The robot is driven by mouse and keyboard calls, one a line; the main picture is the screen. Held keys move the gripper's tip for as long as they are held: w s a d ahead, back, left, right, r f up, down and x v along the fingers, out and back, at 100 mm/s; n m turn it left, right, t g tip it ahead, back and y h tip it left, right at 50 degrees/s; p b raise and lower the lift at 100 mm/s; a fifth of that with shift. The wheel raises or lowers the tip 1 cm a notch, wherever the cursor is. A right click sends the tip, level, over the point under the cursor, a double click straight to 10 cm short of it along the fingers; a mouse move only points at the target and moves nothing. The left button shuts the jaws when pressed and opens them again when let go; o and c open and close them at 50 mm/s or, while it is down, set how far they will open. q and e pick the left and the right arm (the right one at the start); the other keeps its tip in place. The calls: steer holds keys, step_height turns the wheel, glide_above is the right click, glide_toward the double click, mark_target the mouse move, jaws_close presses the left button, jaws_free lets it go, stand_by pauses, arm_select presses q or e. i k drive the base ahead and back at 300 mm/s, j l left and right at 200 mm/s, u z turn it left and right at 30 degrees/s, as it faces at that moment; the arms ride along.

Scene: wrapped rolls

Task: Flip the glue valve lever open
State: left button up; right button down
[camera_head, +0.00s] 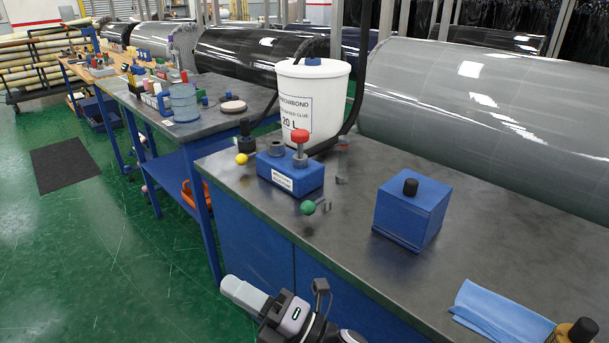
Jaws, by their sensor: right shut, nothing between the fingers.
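The blue valve block (290,175) with a white label sits on the grey bench top near its front left edge. A red knob (300,136) on a metal stem stands upright on it. A yellow ball (241,158) is at its left side. A green ball (308,207) is at the bench's front edge, beside a small grey bracket. I cannot tell which of these ends the lever. My right gripper (300,318) is low at the bottom, in front of the bench and apart from the valve block; its fingertips are hard to make out. My left gripper is not in view.
A white 20 L glue bucket (312,98) stands behind the valve block, with a black hose beside it. A blue box (411,212) with a black knob stands to the right. A blue cloth (499,314) lies at the lower right. The bench between is clear.

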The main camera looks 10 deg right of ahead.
mark_target(307, 207)
steer(key=i+j+z, duration=0.1)
steer(key=i, duration=0.4)
steer(key=i+j+z, duration=0.1)
steer(key=i, duration=0.4)
